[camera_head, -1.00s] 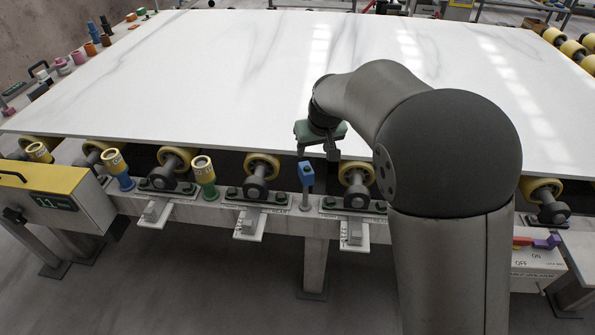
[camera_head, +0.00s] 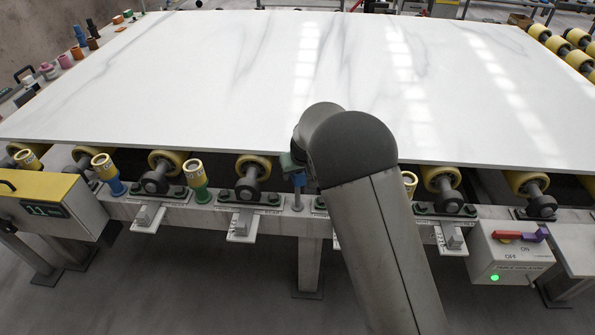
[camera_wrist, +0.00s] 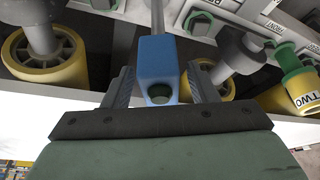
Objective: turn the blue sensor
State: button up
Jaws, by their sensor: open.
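The blue sensor (camera_head: 298,180) is a small blue block on a thin grey post at the front rail of the slab table, partly covered by my arm in the head view. In the wrist view the blue sensor (camera_wrist: 157,70) has a dark round hole in its face and stands between my fingers. My gripper (camera_wrist: 158,90) is open, with one finger on each side of the block; small gaps appear to show, but contact is hard to tell. In the head view my fingers are mostly hidden behind my arm.
The white stone slab (camera_head: 250,80) lies just behind the sensor, above yellow rollers (camera_head: 253,168). A green-based, yellow-topped post (camera_head: 197,180) stands to the left. A grey box with a red and purple switch (camera_head: 515,255) is at the right.

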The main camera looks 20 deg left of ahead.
jog(key=c, duration=1)
jog(key=shift+a+r+m+h+p, duration=0.15)
jog(key=shift+m+h+p, duration=0.25)
jog(key=shift+m+p, duration=0.45)
jog(key=shift+m+t+h+p, duration=0.3)
jog(key=shift+m+h, duration=0.2)
jog(key=shift+m, duration=1.05)
jog(key=o, duration=1)
jog(key=b+v, duration=0.1)
jog(key=v, duration=1.6)
jog(key=shift+s, duration=0.2)
